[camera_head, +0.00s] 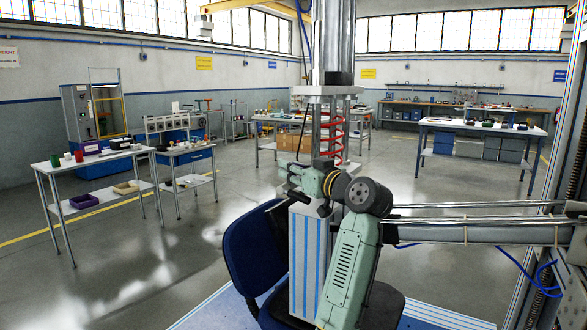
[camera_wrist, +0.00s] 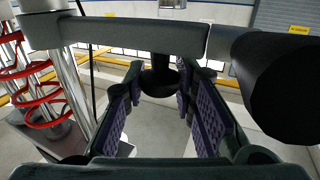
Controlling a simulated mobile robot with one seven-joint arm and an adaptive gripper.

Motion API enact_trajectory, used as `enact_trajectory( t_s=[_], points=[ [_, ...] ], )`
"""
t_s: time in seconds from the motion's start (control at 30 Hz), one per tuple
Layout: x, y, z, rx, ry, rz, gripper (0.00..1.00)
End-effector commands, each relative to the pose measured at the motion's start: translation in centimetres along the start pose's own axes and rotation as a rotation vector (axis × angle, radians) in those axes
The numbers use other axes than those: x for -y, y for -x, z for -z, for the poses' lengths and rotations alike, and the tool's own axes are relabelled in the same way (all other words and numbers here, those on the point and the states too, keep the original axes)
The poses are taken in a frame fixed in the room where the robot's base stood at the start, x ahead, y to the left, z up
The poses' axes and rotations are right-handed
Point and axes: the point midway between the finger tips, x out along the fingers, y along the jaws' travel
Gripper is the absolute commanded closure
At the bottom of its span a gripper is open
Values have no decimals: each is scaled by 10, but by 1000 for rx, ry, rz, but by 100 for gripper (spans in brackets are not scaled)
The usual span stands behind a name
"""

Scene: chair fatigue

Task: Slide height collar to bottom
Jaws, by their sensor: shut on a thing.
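In the head view, my gripper (camera_head: 305,184) is at the test rig's upright, beside the chrome rods and the red coil spring (camera_head: 332,135). The spring also shows at the left of the wrist view (camera_wrist: 38,90). In the wrist view, my gripper's two purple-padded fingers (camera_wrist: 160,92) stand on either side of a dark round knob (camera_wrist: 160,78) and are shut on it. The knob looks like the height collar's handle. The collar body is mostly hidden, and its height on the rod cannot be told.
A blue-backed chair (camera_head: 250,252) stands below, with a blue-striped block (camera_head: 304,262) above its seat, close to my arm. A metal plate (camera_head: 328,90) spans the rig above. Worktables (camera_head: 95,163) stand further back, with open floor between.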

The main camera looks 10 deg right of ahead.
Motion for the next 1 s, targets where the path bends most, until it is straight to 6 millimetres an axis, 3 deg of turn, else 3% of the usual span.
enact_trajectory(
  t_s=[0.07,0.1,0.37,0.73,0.87,1.0],
  points=[
    [0,0,-4,9,-3,2,100],
    [0,0,-4,10,-3,2,73],
    [0,0,-3,7,-2,2,55],
    [-1,5,-2,5,-2,0,55],
    [-1,23,-2,4,-1,-2,55],
    [-1,54,-2,4,-1,-3,55]
  ],
)
